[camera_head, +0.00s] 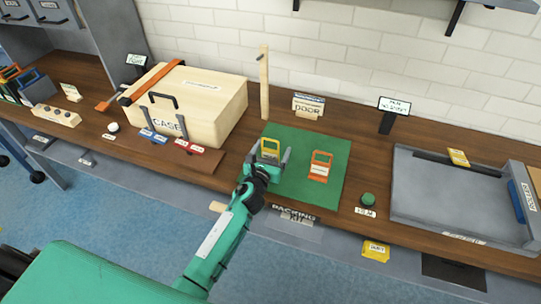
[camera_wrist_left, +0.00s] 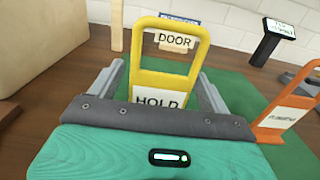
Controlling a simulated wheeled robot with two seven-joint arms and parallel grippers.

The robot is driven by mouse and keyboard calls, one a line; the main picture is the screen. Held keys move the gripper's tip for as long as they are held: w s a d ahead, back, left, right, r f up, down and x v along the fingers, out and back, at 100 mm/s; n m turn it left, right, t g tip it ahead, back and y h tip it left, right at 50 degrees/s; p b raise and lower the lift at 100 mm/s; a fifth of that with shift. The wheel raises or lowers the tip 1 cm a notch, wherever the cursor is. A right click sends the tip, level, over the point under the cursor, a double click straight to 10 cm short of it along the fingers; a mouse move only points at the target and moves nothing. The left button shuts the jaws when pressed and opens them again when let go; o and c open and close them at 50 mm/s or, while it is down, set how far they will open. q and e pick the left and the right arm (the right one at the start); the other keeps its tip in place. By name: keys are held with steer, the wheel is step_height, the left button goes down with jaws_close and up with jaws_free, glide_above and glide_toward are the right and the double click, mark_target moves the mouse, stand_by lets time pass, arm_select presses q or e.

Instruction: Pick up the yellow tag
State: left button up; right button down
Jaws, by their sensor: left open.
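The yellow tag (camera_head: 270,148) stands upright on the green mat (camera_head: 300,193), near its left side. In the left wrist view the yellow tag (camera_wrist_left: 168,72) is an upright frame with an open handle and a white "HOLD" label; its lower part is hidden behind my wrist. My left gripper (camera_head: 266,160) is open, with one finger on each side of the tag. In the left wrist view the fingers of the left gripper (camera_wrist_left: 160,85) show gaps to the tag. My right gripper is not in view.
An orange tag (camera_head: 320,166) stands on the mat to the right. A wooden case (camera_head: 190,105) stands to the left and a wooden post (camera_head: 264,85) behind. A DOOR sign (camera_head: 308,106) stands behind the mat. A grey tray (camera_head: 450,205) lies far right.

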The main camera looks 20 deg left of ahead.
arm_select(q)
steer(key=shift+w, duration=0.25)
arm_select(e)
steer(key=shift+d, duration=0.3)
arm_select(q)
steer(key=c, duration=1.1)
steer(key=shift+o, duration=0.2)
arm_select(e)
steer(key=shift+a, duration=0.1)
